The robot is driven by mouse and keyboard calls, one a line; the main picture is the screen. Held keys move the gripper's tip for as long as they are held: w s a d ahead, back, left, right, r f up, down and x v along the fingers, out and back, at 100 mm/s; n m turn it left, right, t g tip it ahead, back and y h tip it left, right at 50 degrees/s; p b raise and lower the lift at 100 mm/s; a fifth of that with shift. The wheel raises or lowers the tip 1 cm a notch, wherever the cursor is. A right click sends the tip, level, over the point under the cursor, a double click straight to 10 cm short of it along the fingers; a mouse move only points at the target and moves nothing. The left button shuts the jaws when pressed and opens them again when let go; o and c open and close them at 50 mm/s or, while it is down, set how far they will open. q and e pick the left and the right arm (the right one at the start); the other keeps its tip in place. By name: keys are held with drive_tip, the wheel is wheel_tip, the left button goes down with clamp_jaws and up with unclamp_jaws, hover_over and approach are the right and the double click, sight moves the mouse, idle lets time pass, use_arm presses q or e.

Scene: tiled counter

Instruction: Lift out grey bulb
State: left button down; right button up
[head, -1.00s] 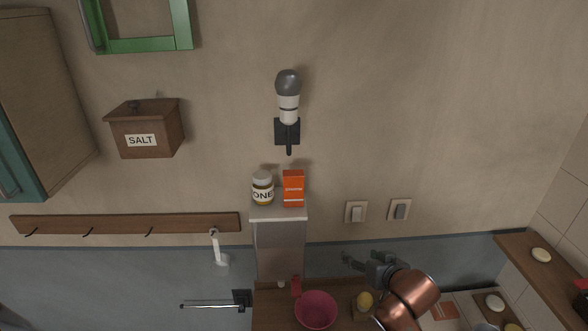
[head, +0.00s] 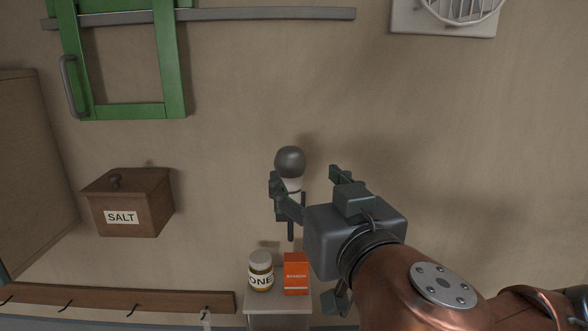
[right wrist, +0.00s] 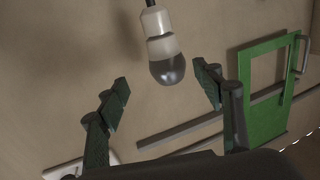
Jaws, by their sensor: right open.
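The grey bulb (head: 290,161) sits upright in a white socket on a dark wall bracket in the head view. My right gripper (head: 305,178) is open in front of the wall, and its fingers hide part of the socket and bracket. In the right wrist view the bulb (right wrist: 168,70) shows between and beyond the open fingertips (right wrist: 160,82), with its white socket (right wrist: 160,40) above it in the picture. Nothing is between the fingers at their tips, and I see no contact with the bulb. My left gripper is not in view.
Below the bulb, a honey jar (head: 260,272) and an orange box (head: 296,273) stand on a narrow ledge (head: 275,303). A wooden salt box (head: 130,203) hangs at the left. A green frame (head: 175,70) on a rail and a vent (head: 445,20) are higher up. The wall around the bulb is clear.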

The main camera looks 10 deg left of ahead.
sight(297, 166)
drive_tip(key=shift+a+r, duration=0.15)
drive_tip(key=shift+r, duration=0.15)
drive_tip(key=p+x, duration=0.2)
drive_tip(key=x, duration=0.2)
drive_tip(key=shift+s+a+r, duration=0.15)
drive_tip(key=shift+a, duration=0.05)
drive_tip(key=p+x, duration=0.2)
drive_tip(key=x, duration=0.1)
drive_tip(key=shift+a, duration=0.3)
drive_tip(key=c, duration=0.6)
drive_tip(key=shift+c, duration=1.4)
drive_tip(key=c, duration=0.4)
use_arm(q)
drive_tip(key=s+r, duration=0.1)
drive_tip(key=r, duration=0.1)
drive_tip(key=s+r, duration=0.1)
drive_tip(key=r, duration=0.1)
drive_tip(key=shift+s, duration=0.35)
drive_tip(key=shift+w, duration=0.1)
